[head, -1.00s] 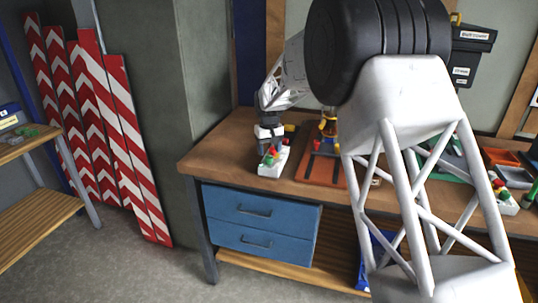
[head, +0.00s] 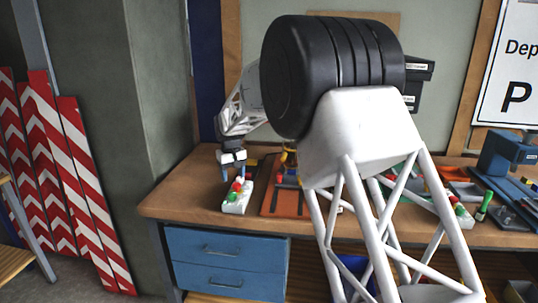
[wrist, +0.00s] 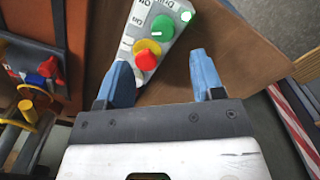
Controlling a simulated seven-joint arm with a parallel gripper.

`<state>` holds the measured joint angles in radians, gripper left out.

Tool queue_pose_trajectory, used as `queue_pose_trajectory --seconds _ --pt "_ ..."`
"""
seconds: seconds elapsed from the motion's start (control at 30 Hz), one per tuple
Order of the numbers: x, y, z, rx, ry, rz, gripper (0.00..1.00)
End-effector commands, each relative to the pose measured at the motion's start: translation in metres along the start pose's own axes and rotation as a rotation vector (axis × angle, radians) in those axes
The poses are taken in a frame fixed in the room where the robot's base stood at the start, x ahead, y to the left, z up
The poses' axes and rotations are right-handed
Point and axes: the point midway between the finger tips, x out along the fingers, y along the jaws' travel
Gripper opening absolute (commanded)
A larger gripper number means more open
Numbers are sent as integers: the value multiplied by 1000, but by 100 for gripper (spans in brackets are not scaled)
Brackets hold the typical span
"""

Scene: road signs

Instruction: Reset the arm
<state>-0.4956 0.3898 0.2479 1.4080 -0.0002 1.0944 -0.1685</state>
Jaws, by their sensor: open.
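My gripper (head: 235,178) is open and empty above the bench, just behind and above a small white control box. The control box (head: 236,204) has red and green buttons and lies near the bench's left end. In the wrist view, my gripper's two blue fingers (wrist: 160,72) are spread apart. There the control box (wrist: 148,42) shows a green knob, a yellow ring and a red button, ahead of the fingers and toward the left one. Nothing is between the fingers.
The wooden bench (head: 185,195) has blue drawers (head: 225,262) below. An orange-red board (head: 282,200) lies right of the box. More trays, another button box (head: 456,208) and a green marker (head: 483,206) are at the right. Red-white striped panels (head: 95,200) lean at the left.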

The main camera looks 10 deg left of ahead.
Motion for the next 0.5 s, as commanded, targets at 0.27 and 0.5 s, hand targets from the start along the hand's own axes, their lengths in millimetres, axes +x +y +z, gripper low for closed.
queue_pose_trajectory --seconds 0.27,0.5 --pt "-30 24 41 44 16 4 61" --pt "-65 50 102 104 36 9 61"
